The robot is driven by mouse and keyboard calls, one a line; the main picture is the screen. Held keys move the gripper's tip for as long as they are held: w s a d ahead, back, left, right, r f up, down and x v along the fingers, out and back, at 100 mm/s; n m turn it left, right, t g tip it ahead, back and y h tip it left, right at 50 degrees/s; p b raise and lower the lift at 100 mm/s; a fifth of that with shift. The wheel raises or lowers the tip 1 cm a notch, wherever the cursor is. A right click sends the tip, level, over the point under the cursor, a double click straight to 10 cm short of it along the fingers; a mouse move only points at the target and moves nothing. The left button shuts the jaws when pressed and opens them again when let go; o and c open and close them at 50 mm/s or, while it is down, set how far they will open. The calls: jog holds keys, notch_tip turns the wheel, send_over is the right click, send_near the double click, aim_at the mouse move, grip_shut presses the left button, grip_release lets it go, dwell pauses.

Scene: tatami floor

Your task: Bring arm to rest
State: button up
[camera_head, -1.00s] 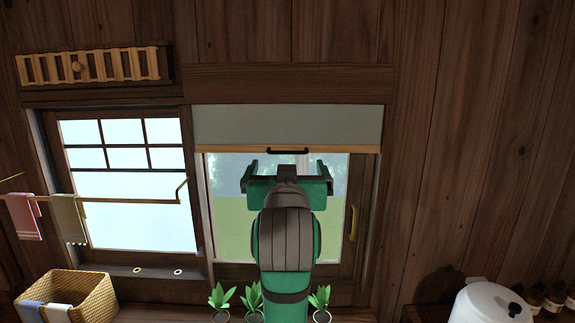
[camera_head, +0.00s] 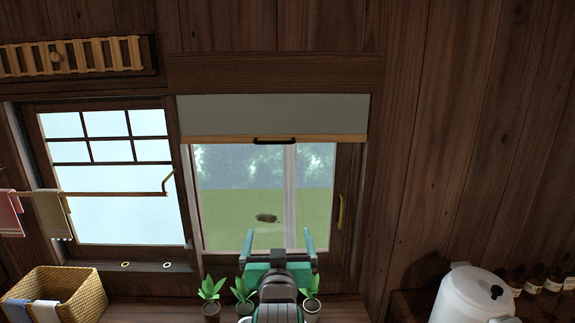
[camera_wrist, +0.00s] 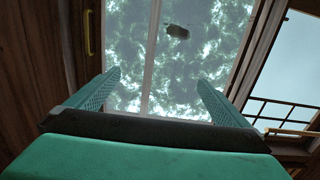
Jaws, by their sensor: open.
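My gripper (camera_head: 278,242) is in the lower middle of the head view, in front of the lower part of the right window. Its two fingers stand wide apart with nothing between them. In the wrist view my gripper (camera_wrist: 152,85) also shows open and empty, its teal fingers pointing toward the window glass (camera_wrist: 160,60). The roller blind (camera_head: 270,115) covers the top part of the right window, with a dark handle (camera_head: 274,140) on its wooden bottom bar. The gripper is well below that handle and apart from it.
Potted plants (camera_head: 243,292) stand on the ledge close to my arm. A wicker basket (camera_head: 75,290) with cloths is at the lower left, below a towel rail (camera_head: 110,194). A white canister (camera_head: 465,298) and several bottles (camera_head: 535,280) are at the lower right.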

jog(key=s+d+f, duration=0.1)
jog(key=s+f, duration=0.5)
jog(key=f, duration=0.4)
jog(key=s+f+g, duration=0.1)
jog(key=s+f, duration=0.5)
jog(key=f, duration=0.3)
jog(key=s+d+f, duration=0.1)
jog(key=s+f, duration=0.5)
jog(key=f, duration=0.4)
jog(key=s+f, duration=0.2)
jog(key=s, duration=1.4)
jog(key=s+f+g, duration=0.1)
jog(key=s+f, duration=0.1)
jog(key=s, duration=1.3)
jog(key=shift+s+f+h, duration=0.3)
jog(key=shift+s, duration=0.1)
